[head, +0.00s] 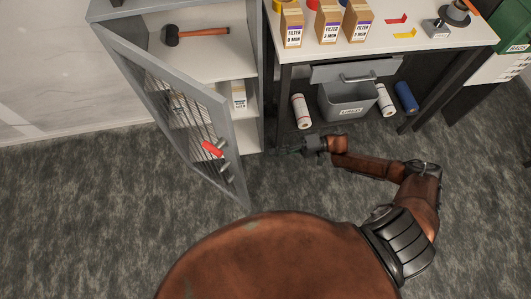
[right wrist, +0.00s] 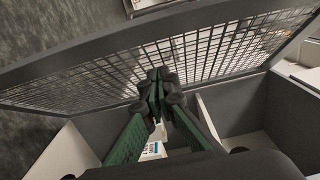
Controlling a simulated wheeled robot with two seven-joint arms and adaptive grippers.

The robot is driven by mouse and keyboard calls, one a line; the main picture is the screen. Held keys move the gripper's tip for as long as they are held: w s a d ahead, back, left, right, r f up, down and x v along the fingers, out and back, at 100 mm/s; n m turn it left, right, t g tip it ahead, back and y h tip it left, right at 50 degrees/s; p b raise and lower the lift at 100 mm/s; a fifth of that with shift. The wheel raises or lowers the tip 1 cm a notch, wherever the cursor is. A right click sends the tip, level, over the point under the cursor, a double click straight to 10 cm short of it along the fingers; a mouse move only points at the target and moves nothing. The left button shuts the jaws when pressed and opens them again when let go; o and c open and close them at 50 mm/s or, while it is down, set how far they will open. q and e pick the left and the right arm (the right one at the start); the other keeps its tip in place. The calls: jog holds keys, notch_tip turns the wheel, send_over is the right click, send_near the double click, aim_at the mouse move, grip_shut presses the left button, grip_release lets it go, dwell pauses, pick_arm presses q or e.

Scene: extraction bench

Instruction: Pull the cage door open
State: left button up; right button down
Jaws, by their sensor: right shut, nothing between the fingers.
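The cage door (head: 180,115), a grey frame with wire mesh, stands partly open, swung out from the grey cabinet (head: 259,75) in the head view. A red piece (head: 212,149) and a grey handle fitting (head: 224,146) sit near its free edge. My right gripper (head: 292,150) is to the right of that edge, in front of the bench, apart from the handle. In the right wrist view its green fingers (right wrist: 158,88) are shut and empty, with the door's mesh (right wrist: 225,48) beyond them. Whether they touch the door is unclear. My left gripper is not in view.
A hammer (head: 190,38) lies on the cabinet's upper shelf and a white box (head: 238,97) stands lower down. The bench (head: 430,42) to the right holds filter boxes (head: 328,24), with a grey bin (head: 347,101) and rolls below. Open floor lies left of the door.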

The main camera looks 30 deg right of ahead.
jog(key=a, duration=1.2)
jog(key=shift+w+a+b, duration=0.2)
jog(key=shift+w+b, duration=0.1)
